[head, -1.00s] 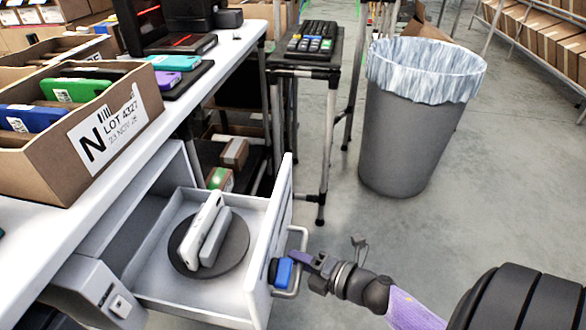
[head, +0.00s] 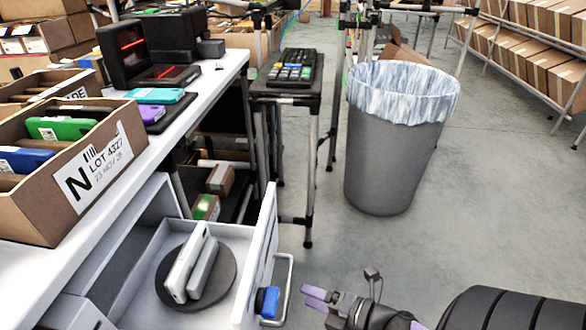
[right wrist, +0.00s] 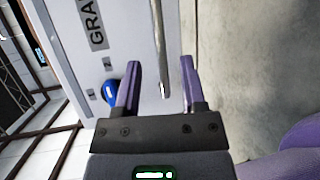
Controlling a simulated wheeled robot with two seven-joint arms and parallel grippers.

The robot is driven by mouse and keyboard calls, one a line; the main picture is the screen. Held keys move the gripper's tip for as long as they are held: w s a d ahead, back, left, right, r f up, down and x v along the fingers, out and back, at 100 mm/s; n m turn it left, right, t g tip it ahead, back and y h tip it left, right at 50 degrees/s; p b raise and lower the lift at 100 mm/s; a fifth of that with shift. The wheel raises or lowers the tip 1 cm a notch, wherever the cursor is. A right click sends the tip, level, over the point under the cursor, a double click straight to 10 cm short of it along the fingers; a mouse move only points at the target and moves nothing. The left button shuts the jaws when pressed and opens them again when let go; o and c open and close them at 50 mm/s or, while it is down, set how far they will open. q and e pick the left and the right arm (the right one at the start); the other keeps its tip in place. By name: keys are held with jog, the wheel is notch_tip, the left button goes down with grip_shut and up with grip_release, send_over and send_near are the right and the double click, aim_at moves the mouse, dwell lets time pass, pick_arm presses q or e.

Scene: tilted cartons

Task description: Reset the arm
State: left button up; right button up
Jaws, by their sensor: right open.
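My right gripper (head: 316,297) is at the lower middle of the head view, to the right of the open drawer and apart from its handle (head: 283,290). In the right wrist view its purple fingers (right wrist: 160,85) are spread and hold nothing. The drawer front (right wrist: 95,50) and the metal handle (right wrist: 158,40) lie beyond the fingers there. A blue piece (head: 267,301) sits on the drawer front; it also shows in the right wrist view (right wrist: 111,92). My left gripper is not in view.
The open drawer (head: 265,240) holds a round dark pad with two pale devices (head: 190,265). A carton (head: 125,165) stands on the white table (head: 75,250). A grey bin (head: 390,165) stands at the back right. The floor (head: 480,220) right of the drawer is clear.

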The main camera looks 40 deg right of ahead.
jog(key=shift+v, duration=1.95)
jog(key=shift+f, duration=0.1)
